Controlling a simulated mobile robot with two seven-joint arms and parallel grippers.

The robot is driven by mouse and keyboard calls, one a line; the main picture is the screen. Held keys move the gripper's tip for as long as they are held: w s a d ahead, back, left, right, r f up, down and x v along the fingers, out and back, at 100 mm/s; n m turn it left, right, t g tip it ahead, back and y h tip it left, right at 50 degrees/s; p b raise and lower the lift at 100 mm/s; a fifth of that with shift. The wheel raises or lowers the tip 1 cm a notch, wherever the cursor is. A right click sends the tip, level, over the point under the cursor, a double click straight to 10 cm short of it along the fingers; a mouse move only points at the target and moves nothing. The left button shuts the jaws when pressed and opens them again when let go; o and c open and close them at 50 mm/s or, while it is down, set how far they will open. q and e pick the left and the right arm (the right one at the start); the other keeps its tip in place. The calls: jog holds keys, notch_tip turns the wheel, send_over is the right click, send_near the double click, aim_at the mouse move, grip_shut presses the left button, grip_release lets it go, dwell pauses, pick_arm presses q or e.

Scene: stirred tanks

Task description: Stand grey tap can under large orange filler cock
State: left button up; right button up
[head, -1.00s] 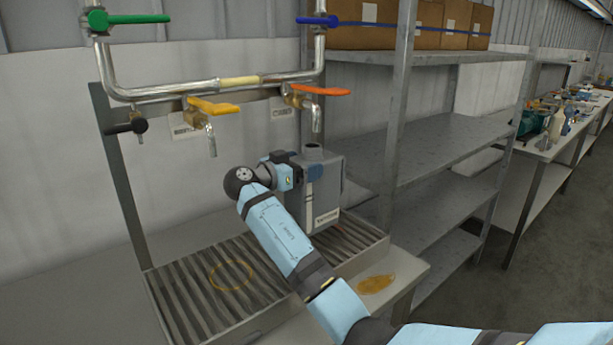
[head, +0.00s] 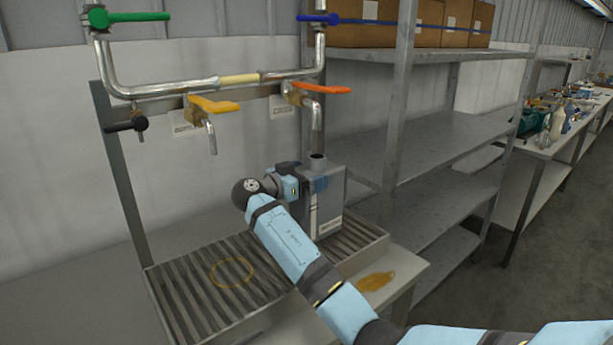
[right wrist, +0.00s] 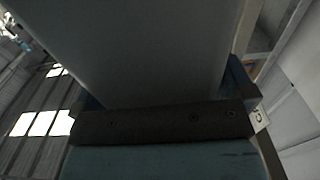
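The grey can (head: 329,208) is upright over the right part of the slatted drip grate, below the orange-handled cock (head: 318,89). Its open neck (head: 317,160) is just under that cock's spout, roughly in line with it. My right gripper (head: 313,184) is shut on the can's upper body, reaching in from the left. In the right wrist view the can's pale wall (right wrist: 150,45) fills the upper middle between the blue fingers. I cannot tell whether the can's base touches the grate. My left gripper is not in view.
A yellow-handled cock (head: 212,106) and a small black tap (head: 125,126) hang further left. Green (head: 138,17) and blue (head: 318,19) valve handles are above. An orange ring (head: 232,272) marks the grate. A metal shelf rack (head: 450,150) stands close on the right.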

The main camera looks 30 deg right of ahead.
jog(key=shift+r, duration=0.25)
jog(key=s+a+b, duration=0.1)
jog(key=a, duration=1.1)
jog(key=shift+f, duration=0.15)
